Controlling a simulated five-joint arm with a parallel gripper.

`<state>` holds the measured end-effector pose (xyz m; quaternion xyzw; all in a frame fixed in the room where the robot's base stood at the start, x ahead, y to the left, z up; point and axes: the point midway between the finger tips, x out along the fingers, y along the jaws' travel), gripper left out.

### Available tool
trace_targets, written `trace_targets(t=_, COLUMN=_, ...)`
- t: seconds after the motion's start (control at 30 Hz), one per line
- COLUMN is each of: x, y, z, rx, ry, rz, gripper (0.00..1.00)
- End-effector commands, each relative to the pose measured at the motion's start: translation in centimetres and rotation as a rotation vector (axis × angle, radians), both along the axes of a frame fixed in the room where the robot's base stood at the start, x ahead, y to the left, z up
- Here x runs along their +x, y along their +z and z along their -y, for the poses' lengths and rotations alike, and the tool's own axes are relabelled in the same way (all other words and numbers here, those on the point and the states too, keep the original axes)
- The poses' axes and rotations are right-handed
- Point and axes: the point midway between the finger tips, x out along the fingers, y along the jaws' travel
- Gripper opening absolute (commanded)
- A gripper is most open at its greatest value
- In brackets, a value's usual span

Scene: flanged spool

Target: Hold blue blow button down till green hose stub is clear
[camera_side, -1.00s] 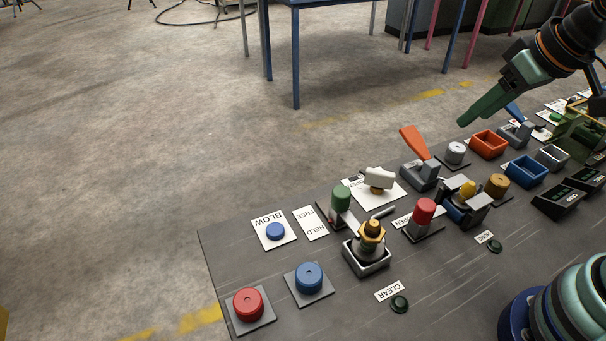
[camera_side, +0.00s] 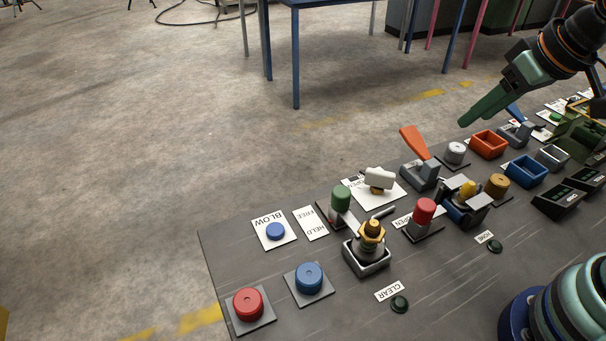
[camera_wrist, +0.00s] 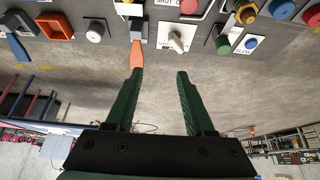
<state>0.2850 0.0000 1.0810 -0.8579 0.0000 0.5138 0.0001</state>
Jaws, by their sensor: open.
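The blue blow button (camera_side: 275,231) stands on a white plate marked BLOW near the panel's far left edge. It also shows at the upper right of the wrist view (camera_wrist: 251,43). A green upright cylinder (camera_side: 341,199), which looks like the hose stub, stands to its right; it shows in the wrist view too (camera_wrist: 223,44). A round dark lamp (camera_side: 400,304) sits by the CLEAR label and looks unlit. My gripper (camera_side: 466,119) is in the air above the far edge, well right of the button. In the wrist view its green fingers (camera_wrist: 160,72) are apart with nothing between them.
A larger blue button (camera_side: 309,276) and a red button (camera_side: 248,303) stand in front of the blow button. A brass-topped fitting (camera_side: 371,230), a red knob (camera_side: 424,211), a white valve handle (camera_side: 380,178) and an orange lever (camera_side: 414,142) lie between gripper and button.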

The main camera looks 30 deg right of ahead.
Motion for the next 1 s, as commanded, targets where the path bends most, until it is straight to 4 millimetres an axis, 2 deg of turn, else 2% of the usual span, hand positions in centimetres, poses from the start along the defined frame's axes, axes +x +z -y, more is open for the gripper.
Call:
trace_targets(t=0.03, x=0.0, y=0.0, z=0.0, rx=0.000, ry=0.000, rz=0.000, gripper=0.38)
trace_targets(t=0.13, x=0.2, y=0.1, z=-0.2, rx=-0.004, ry=0.014, rz=-0.004, gripper=0.00)
trace_targets(t=0.27, x=1.1, y=0.6, z=-1.0, rx=-0.022, ry=0.075, rz=-0.027, gripper=0.00)
trace_targets(t=0.47, x=3.8, y=1.6, z=-3.8, rx=-0.076, ry=0.265, rz=-0.088, gripper=0.00)
trace_targets(t=0.77, x=8.3, y=1.8, z=-9.5, rx=-0.166, ry=0.592, rz=-0.177, gripper=0.00)
trace_targets(t=1.0, x=11.2, y=0.3, z=-15.0, rx=-0.234, ry=0.856, rz=-0.242, gripper=0.00)
